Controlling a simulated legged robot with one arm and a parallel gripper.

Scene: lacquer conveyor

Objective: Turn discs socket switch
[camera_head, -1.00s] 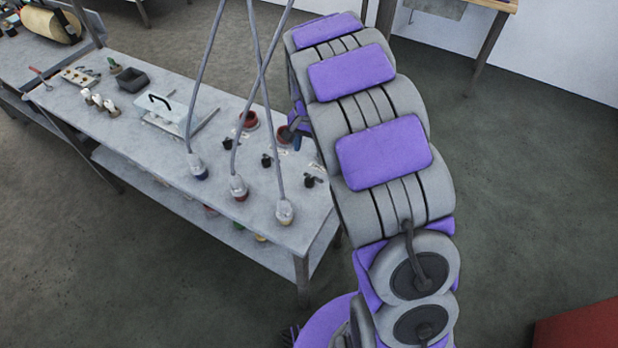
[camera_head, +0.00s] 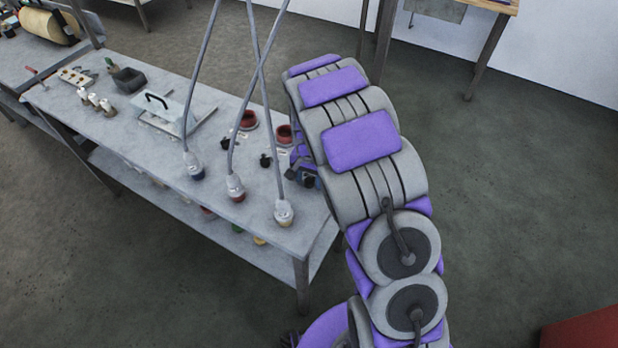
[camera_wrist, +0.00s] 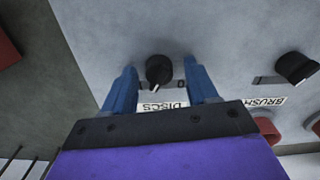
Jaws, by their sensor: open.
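The discs switch is a black rotary knob (camera_wrist: 159,70) on the grey tabletop, above a label reading DISCS (camera_wrist: 163,106) that appears upside down in the wrist view. My gripper (camera_wrist: 160,68) is open, with its two blue fingers on either side of the knob. Gaps show between the knob and both fingers. A pale mark on the knob points toward the label. In the head view, my gripper (camera_head: 303,177) is low over the table's right end, partly hidden by my arm.
A second black knob (camera_wrist: 297,68) with a BRUSH label (camera_wrist: 265,103) lies to the right in the wrist view. Red round cups (camera_head: 247,120) stand behind the knobs. Several plugs with grey hanging cables (camera_head: 283,213) stand at the table's front. The table edge is close.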

